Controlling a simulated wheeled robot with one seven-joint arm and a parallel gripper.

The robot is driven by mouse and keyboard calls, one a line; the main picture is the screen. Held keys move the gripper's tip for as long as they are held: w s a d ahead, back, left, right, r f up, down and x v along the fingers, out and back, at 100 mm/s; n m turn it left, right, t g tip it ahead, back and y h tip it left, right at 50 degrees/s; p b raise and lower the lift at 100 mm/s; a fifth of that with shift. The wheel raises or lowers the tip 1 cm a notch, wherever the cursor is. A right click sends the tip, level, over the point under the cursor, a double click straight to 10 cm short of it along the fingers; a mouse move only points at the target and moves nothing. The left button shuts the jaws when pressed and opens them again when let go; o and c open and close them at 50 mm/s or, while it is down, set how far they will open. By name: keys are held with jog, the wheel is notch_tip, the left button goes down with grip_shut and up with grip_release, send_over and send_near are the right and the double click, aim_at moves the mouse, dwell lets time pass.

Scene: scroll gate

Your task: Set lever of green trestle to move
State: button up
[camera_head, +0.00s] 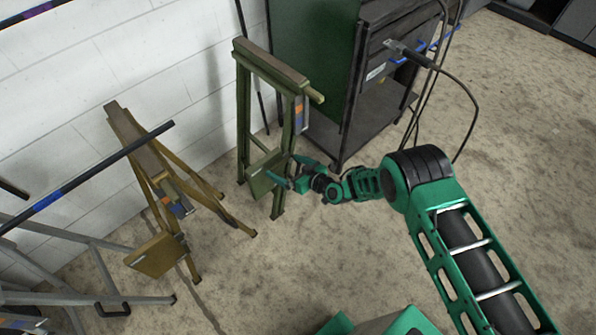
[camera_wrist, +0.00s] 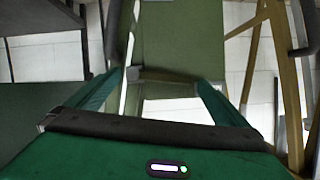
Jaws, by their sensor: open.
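The green trestle (camera_head: 244,105) stands upright against the white wall in the head view, with a brownish top beam (camera_head: 270,60) and a flat green plate (camera_head: 262,182) low between its legs. A label with orange and blue (camera_head: 299,113) is on its right leg. My gripper (camera_head: 281,170) is open, at the trestle's right leg beside the low plate. In the wrist view, my two green fingers are apart (camera_wrist: 158,88), with a green panel (camera_wrist: 180,40) beyond them. Nothing shows between the fingertips as held. I cannot clearly make out the lever or its setting.
A yellow-brown trestle (camera_head: 150,160) stands to the left. A dark metal cart (camera_head: 345,125) with a cable and blue handle is close on the right. Grey metal frames (camera_head: 95,255) and a dark bar (camera_head: 90,172) are at far left.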

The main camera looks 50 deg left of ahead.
jog(key=v, duration=0.9)
jog(key=shift+d, duration=0.4)
jog(key=shift+w+r, duration=0.1)
jog(key=shift+w, duration=0.1)
